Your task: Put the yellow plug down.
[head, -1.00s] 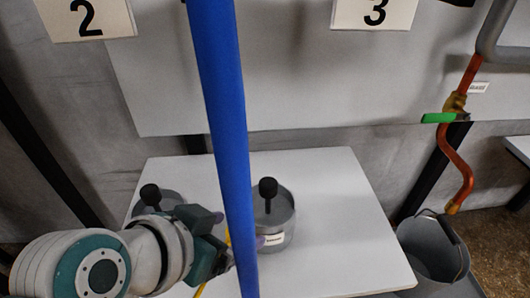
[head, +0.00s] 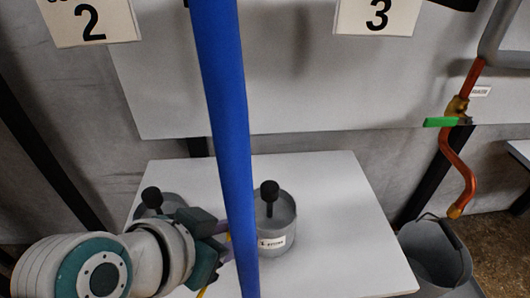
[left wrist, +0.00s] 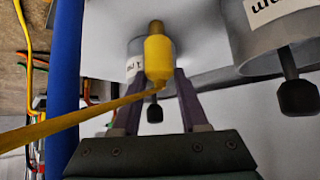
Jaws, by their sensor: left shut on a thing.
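The yellow plug (left wrist: 158,58) is between the purple fingers of my left gripper (left wrist: 159,78), which is shut on it. A yellow cable (left wrist: 80,125) runs from the plug to the left in the left wrist view. In the head view my left gripper (head: 224,242) is over the white table (head: 340,190), just left of a labelled grey pot (head: 284,215). The blue pole hides its fingertips and most of the plug there. Whether the plug touches anything cannot be told. My right gripper is not in view.
A second grey pot (head: 172,201) stands behind my left arm. The blue pole (head: 228,120) crosses in front of the table. The right part of the tabletop is clear. A grey bucket (head: 435,255) stands at the right, below an orange pipe (head: 462,170) with a green handle.

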